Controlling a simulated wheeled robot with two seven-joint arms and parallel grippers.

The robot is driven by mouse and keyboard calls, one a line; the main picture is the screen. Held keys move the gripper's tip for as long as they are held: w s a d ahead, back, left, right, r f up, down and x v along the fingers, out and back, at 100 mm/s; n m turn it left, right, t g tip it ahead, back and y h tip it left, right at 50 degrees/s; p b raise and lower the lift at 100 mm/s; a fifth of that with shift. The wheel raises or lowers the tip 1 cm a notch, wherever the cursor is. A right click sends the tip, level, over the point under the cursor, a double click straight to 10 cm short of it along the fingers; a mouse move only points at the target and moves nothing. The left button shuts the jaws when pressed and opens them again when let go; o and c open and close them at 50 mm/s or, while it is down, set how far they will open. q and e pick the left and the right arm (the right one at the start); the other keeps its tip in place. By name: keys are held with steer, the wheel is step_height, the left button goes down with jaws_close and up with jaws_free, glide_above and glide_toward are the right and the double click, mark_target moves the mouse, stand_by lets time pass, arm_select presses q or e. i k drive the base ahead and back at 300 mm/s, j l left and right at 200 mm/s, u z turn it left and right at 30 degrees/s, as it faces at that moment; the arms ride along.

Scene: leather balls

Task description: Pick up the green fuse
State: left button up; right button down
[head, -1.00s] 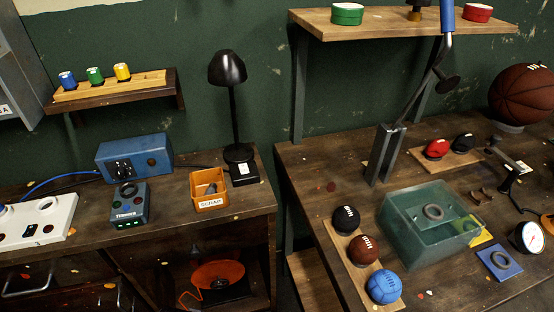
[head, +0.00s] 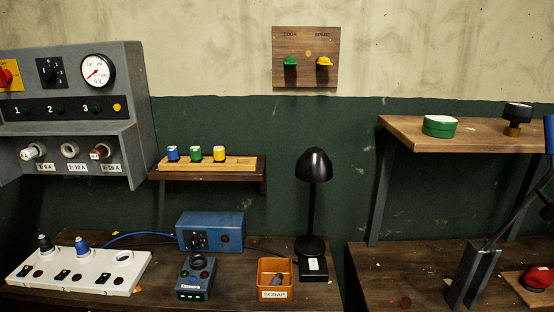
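The green fuse (head: 195,154) stands in the middle of a light wooden rack on a small wall shelf (head: 207,174). A blue fuse (head: 172,154) stands to its left and a yellow fuse (head: 219,154) to its right. All three appear upright, with pale tops. Neither of my grippers shows in the head view, so I cannot see their state.
Below the shelf, the bench holds a white socket strip (head: 80,270), a blue box (head: 210,231), a small tester (head: 196,277), an orange scrap bin (head: 274,279) and a black lamp (head: 314,200). A grey fuse panel (head: 75,115) hangs at left.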

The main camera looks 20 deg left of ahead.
mark_target(196, 154)
steer(key=k+u, duration=0.1)
steer(key=u, duration=0.3)
steer(key=j+u, duration=0.1)
steer(key=u, duration=0.25)
steer(key=k+j+u, duration=0.1)
steer(key=u, duration=0.3)
steer(key=k+j+u, duration=0.1)
steer(key=u, duration=0.3)
